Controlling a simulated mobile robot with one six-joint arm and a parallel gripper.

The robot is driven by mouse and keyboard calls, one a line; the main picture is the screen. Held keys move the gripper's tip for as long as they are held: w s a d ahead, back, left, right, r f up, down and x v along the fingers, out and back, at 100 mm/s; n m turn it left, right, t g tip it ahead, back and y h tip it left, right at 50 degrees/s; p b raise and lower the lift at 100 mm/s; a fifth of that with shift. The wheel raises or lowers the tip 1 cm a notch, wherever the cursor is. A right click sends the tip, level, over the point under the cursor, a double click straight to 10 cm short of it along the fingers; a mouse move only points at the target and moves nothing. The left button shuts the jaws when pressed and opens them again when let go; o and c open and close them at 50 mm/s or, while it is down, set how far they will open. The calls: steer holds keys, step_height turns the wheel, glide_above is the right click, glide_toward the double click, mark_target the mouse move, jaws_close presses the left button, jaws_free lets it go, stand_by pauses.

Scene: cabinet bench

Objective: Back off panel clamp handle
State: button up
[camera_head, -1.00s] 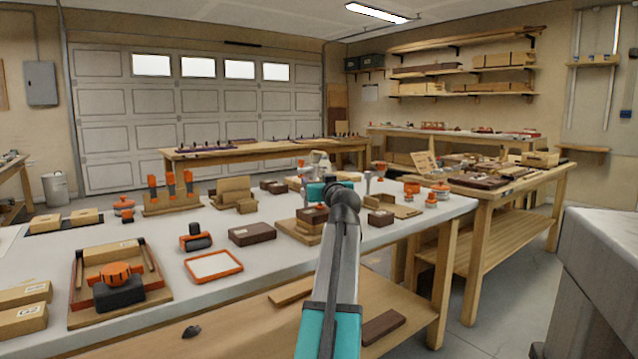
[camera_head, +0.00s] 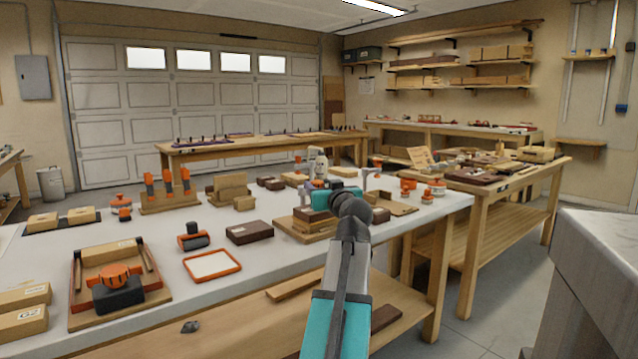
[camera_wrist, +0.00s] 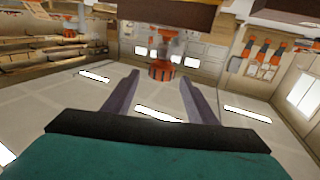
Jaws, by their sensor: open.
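An orange ribbed knob (camera_wrist: 161,70), which looks like the clamp handle, shows in the wrist view beyond my fingertips, roughly centred between them. A grey stem meets it, and the view appears upside down. My gripper (camera_wrist: 159,77) is open, with two dark fingers and nothing visible between them. In the head view, my gripper (camera_head: 322,188) is over the white bench beside a stack of brown blocks (camera_head: 312,216) on a wooden board. My own wrist hides what is directly behind it there, so I cannot pick out the same knob. Contact with the knob is not visible.
A brown block (camera_wrist: 165,14) spans the wrist view's top edge, close to the gripper. Several small orange-topped items stand right of the gripper.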

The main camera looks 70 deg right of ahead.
steer(key=shift+p+v, duration=0.6)
steer(key=shift+v, duration=2.3)
steer(key=shift+s, duration=0.1)
